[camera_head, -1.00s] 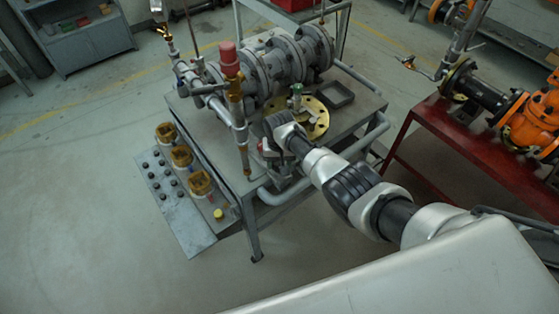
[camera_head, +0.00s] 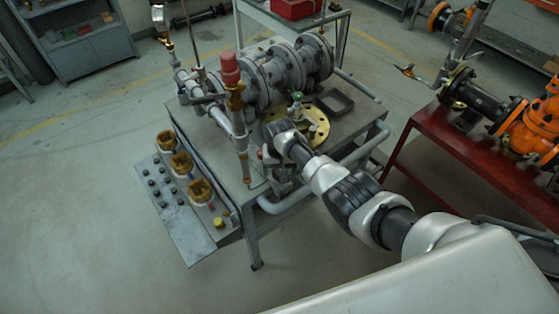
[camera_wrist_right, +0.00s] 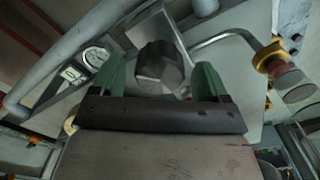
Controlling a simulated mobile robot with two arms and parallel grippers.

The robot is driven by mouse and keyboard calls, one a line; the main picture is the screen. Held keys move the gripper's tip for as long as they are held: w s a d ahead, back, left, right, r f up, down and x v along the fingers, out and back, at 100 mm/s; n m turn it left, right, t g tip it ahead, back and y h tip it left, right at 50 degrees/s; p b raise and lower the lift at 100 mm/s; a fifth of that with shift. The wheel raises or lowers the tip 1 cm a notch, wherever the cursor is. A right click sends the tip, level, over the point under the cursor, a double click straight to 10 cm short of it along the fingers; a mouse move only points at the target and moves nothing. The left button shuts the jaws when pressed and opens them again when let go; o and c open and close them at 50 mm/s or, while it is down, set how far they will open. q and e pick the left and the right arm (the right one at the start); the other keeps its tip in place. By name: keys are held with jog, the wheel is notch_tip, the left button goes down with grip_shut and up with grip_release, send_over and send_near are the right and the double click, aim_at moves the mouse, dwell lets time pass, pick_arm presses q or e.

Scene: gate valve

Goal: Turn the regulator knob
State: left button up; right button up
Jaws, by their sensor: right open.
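The regulator knob (camera_wrist_right: 158,62), dark grey and faceted, shows in the right wrist view. My right gripper (camera_wrist_right: 159,78) is open, with one green finger on each side of the knob in the picture. A gap shows on both sides; I cannot tell whether the fingertips reach its depth. In the head view my right gripper (camera_head: 272,160) hangs at the near edge of the grey workbench (camera_head: 345,127), partly hidden by my wrist. The knob cannot be made out there. My left gripper is not in view.
A round gauge (camera_wrist_right: 96,57) and pipes lie close around the knob. On the workbench stand a large grey valve (camera_head: 285,68), a red-capped fitting (camera_head: 230,68) and a yellow flange (camera_head: 318,133). A button panel (camera_head: 172,205) juts out left. A red bench (camera_head: 455,150) stands right; floor at left is clear.

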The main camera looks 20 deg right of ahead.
notch_tip(320, 180, up, 10)
jog(key=shift+r+p, duration=0.2)
jog(key=shift+p, duration=0.2)
dwell(0.4)
